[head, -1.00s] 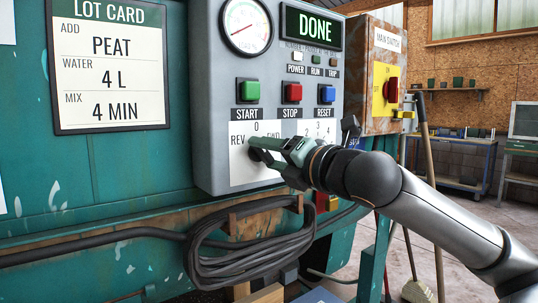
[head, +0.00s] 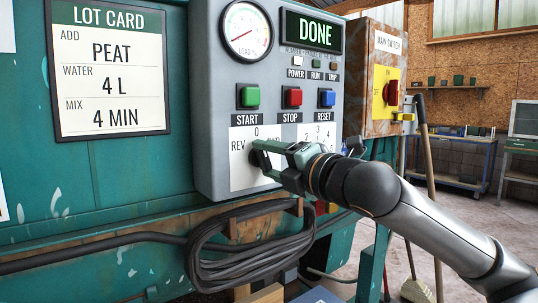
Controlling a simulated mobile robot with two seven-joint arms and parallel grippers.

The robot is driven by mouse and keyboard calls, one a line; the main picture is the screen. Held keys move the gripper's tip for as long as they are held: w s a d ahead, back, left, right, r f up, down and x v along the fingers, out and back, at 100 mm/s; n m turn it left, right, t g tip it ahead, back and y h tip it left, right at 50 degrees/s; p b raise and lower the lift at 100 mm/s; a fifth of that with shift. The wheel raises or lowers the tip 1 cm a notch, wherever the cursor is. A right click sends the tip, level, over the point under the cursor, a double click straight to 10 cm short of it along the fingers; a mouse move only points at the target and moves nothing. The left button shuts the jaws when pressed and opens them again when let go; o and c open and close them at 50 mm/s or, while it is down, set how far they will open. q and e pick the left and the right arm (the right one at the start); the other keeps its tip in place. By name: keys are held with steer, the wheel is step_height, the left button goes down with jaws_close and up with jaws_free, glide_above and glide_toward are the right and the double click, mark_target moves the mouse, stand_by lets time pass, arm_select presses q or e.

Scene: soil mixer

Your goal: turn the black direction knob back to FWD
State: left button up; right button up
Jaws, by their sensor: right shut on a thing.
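The black direction knob (head: 257,154) sits on the white label plate (head: 240,172) low on the grey control panel, between the REV mark and the mostly covered FWD mark, below the 0. My right gripper (head: 266,155) reaches in from the right and is shut on the knob. Its fingers hide much of the knob, so I cannot tell exactly which mark it points to. My left gripper is not in the head view.
Green START (head: 248,96), red STOP (head: 292,96) and blue RESET (head: 327,97) buttons sit just above. The display (head: 312,31) reads DONE. A main switch box (head: 386,75) stands to the right. A coiled black cable (head: 240,250) hangs below the panel.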

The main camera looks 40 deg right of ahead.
steer(key=shift+r+m+p, duration=0.1)
steer(key=shift+m+p, duration=0.2)
steer(key=shift+m, duration=0.7)
steer(key=m+p, duration=0.1)
steer(key=m, duration=0.2)
steer(key=shift+m, duration=1.2)
steer(key=shift+m+p, duration=0.4)
steer(key=shift+m, duration=2.1)
steer(key=o, duration=1.4)
steer(key=shift+c, duration=0.2)
steer(key=shift+s, duration=0.1)
